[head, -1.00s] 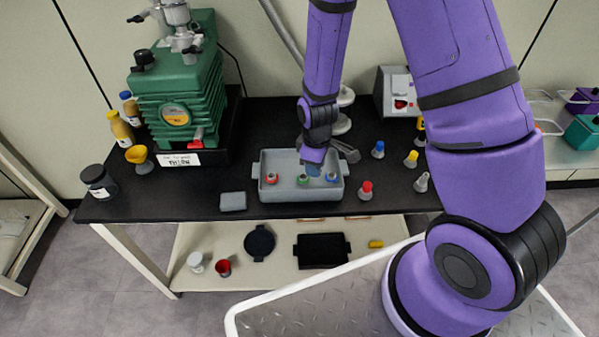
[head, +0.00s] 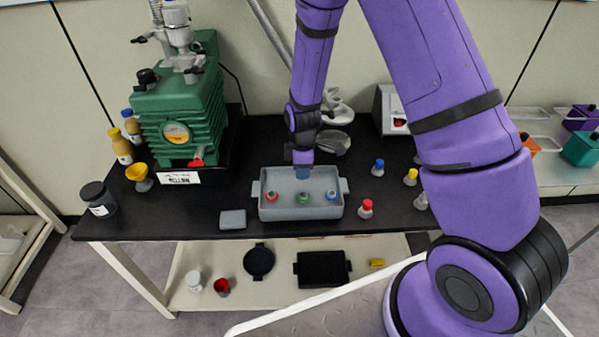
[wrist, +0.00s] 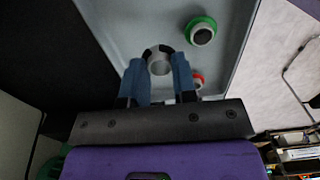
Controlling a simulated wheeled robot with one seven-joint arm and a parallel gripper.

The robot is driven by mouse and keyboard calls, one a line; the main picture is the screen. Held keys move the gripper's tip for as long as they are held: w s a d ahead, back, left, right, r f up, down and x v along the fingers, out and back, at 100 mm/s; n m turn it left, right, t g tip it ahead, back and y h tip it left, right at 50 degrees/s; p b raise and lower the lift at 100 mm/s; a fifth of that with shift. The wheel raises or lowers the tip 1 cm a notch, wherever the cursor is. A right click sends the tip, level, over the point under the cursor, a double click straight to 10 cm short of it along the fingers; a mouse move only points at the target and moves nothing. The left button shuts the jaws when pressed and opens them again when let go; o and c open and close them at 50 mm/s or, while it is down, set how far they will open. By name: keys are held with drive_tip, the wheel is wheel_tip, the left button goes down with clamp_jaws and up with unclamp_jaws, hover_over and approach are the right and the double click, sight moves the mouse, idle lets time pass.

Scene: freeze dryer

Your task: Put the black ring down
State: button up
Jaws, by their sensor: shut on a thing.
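My gripper (wrist: 156,75) is shut on the black ring (wrist: 147,52). In the wrist view the ring shows as a dark band around a pale round centre between the blue fingertips. In the head view my gripper (head: 302,174) is above the back part of the grey tray (head: 278,214), and the held ring cannot be made out there. The tray holds a red-ringed piece (head: 271,197), a green-ringed piece (head: 303,198) and a blue-ringed piece (head: 331,195). The green ring (wrist: 201,30) and part of the red ring (wrist: 197,80) also show in the wrist view.
The black bench (head: 180,218) carries a green machine (head: 180,110) at left. A small grey block (head: 233,219) lies left of the tray. Red (head: 366,208), blue (head: 378,167) and yellow (head: 411,176) topped pieces stand at right. A black dish (head: 258,261) is on the lower shelf.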

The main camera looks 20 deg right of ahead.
drive_tip(key=w, duration=0.2)
drive_tip(key=shift+w+d+f, duration=0.1)
drive_tip(key=shift+w+f, duration=0.1)
drive_tip(key=shift+w, duration=0.1)
drive_tip(key=shift+f, duration=1.7)
drive_tip(key=o, duration=0.8)
drive_tip(key=shift+f, duration=0.1)
drive_tip(key=shift+c, duration=0.2)
